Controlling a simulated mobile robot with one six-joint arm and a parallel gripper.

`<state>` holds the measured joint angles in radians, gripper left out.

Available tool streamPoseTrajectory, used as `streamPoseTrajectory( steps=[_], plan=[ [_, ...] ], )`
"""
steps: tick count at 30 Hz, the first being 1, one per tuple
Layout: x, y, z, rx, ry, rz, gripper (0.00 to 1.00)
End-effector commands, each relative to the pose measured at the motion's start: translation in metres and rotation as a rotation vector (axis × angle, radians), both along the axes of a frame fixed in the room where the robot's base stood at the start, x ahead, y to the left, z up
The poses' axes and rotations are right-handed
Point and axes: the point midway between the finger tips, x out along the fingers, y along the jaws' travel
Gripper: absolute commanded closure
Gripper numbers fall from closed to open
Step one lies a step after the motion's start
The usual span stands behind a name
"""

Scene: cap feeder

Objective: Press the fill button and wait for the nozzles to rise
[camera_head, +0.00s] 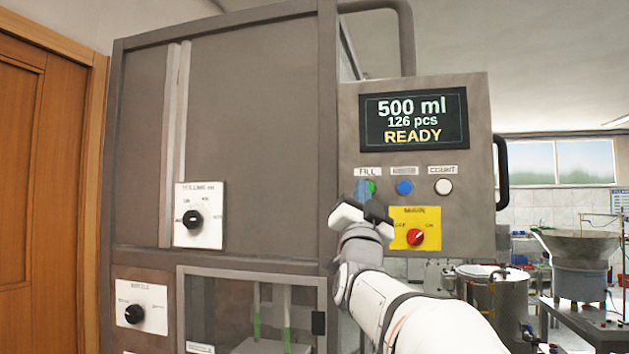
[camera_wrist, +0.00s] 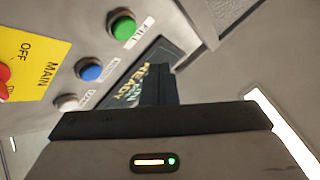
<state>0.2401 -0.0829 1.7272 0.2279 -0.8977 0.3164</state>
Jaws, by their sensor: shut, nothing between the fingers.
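The green FILL button (camera_head: 372,187) is on the grey control panel, left of a blue and a white button. My gripper (camera_head: 362,190) is in front of the panel and partly covers the button's left side. In the wrist view the green button (camera_wrist: 122,26) shows whole, up and left of my shut, empty fingers (camera_wrist: 158,70). They look apart from it, though the depth gap is hard to judge.
The blue button (camera_head: 404,187), white button (camera_head: 443,186) and red MAIN switch (camera_head: 415,237) on its yellow plate are close by. Volume (camera_head: 192,219) and nozzle (camera_head: 134,314) knobs are on the cabinet at left. A black handle (camera_head: 502,172) juts from the panel's right edge.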

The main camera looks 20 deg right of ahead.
Motion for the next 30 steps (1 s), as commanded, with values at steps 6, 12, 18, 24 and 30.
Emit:
streamPoseTrajectory(
  steps=[6,12,18,24,30],
  plan=[
    [0.023,-0.016,-0.001,0.0,0.0,0.0,1.0],
    [0.034,-0.023,-0.001,-0.001,0.001,0.001,1.0],
    [0.036,-0.024,0.0,-0.001,0.0,0.001,1.0],
    [0.036,-0.023,0.0,0.0,0.0,0.002,1.0],
    [0.036,-0.023,0.0,0.0,0.0,0.002,1.0]
  ],
)
